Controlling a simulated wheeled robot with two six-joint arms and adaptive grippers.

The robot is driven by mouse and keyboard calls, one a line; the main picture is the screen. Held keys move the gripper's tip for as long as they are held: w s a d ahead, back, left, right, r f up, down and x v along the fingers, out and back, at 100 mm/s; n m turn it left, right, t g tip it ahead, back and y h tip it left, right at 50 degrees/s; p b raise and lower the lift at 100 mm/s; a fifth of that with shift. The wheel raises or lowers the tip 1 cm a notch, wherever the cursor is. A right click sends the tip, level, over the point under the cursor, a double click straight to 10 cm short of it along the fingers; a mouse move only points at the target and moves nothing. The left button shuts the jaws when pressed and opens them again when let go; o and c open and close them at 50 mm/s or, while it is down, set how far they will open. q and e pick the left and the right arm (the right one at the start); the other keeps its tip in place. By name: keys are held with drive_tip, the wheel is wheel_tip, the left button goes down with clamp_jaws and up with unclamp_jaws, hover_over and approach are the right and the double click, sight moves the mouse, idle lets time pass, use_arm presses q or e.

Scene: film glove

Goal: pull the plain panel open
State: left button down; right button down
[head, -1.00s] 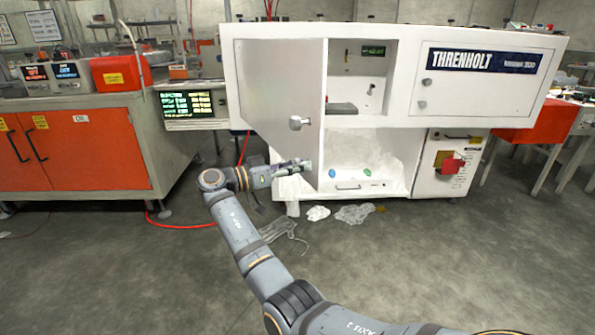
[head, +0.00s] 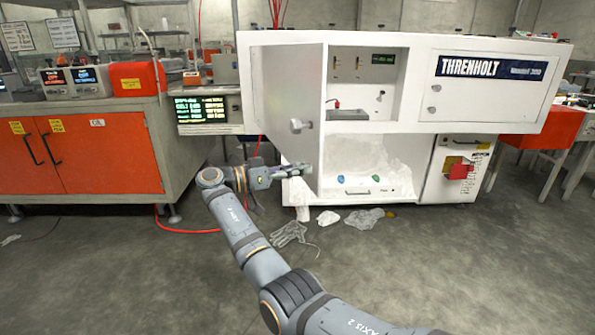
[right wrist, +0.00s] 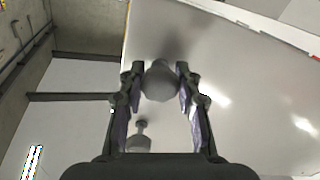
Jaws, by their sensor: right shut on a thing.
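The plain panel (head: 285,85) is a light grey door standing swung open at the left of the white machine. One round knob (head: 301,126) on it is free. My right gripper (head: 306,170) is at the panel's lower part in the head view. In the right wrist view, its fingers (right wrist: 160,85) are shut on a second round grey knob (right wrist: 161,84) on the panel's face (right wrist: 230,65). The free knob also shows there below it (right wrist: 139,142). My left gripper is not in view.
Inside the open compartment (head: 350,75) are a small display and a dark tray. Clear film and a glove-like piece (head: 288,234) lie on the floor below. A red cable (head: 185,231) runs along the floor at left.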

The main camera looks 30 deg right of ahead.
drive_tip(key=c, duration=0.9)
unclamp_jaws()
drive_tip(key=v, duration=0.7)
drive_tip(key=shift+a, duration=0.25)
